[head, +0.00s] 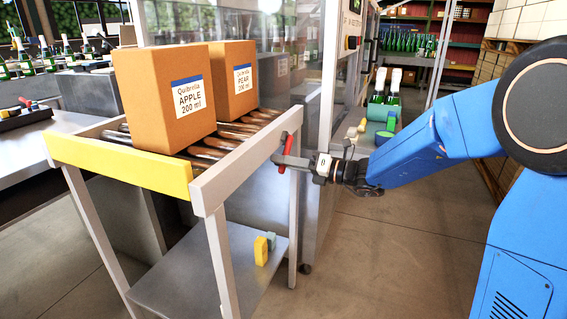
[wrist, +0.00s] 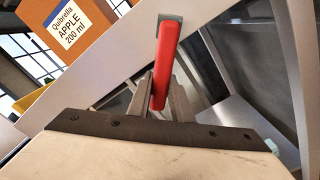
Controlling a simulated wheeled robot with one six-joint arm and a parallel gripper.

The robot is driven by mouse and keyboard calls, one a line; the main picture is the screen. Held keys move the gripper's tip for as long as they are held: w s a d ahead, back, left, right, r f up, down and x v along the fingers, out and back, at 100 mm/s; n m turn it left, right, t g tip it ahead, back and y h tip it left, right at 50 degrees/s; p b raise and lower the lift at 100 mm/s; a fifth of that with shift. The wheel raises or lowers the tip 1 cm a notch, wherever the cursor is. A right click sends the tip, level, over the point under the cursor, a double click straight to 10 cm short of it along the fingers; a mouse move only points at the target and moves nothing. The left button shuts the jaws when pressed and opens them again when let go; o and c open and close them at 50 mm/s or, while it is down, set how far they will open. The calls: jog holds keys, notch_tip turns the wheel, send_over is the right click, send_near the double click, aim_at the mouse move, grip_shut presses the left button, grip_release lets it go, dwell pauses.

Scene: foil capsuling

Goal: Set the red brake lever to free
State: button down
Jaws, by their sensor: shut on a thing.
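The red brake lever (head: 286,146) is on the right side rail of the roller cart, near its right end. My gripper (head: 285,160) reaches in from the right and is shut on the lever. In the head view the lever stands close to upright, with a slight tilt. In the wrist view the red lever (wrist: 166,62) rises between the two grey fingers (wrist: 172,98), and its top meets a grey bracket on the rail. The fingers hide part of its lower end.
Two cardboard boxes, APPLE (head: 168,95) and PEAR (head: 232,80), stand on the cart's rollers. The cart has a yellow front bar (head: 118,166) and a lower shelf (head: 215,272) with small yellow and teal blocks. A glass-walled machine stands behind. The floor at right is clear.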

jog(key=c, duration=1.6)
grip_release()
jog(key=shift+w, duration=0.1)
